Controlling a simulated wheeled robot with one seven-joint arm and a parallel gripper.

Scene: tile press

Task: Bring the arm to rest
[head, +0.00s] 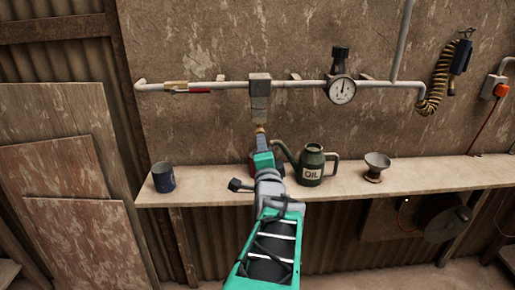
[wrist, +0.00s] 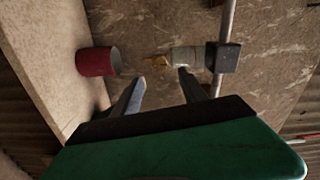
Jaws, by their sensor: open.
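My arm reaches from the bottom of the head view up to the shelf. My gripper (wrist: 162,85) shows two grey fingers spread apart with nothing between them in the wrist view. In the head view that cup is mostly hidden behind my wrist. A brass nozzle (head: 260,129) hangs below a grey block (head: 260,86) on the pipe, close to my gripper. The nozzle also shows beyond the fingers in the wrist view (wrist: 159,62).
On the shelf (head: 215,193) stand a dark blue mug (head: 163,178) at left, a green oil can (head: 312,170) just right of my arm, and a grey footed bowl (head: 376,166). A pipe (head: 230,85) with a gauge (head: 341,90) runs along the wall above.

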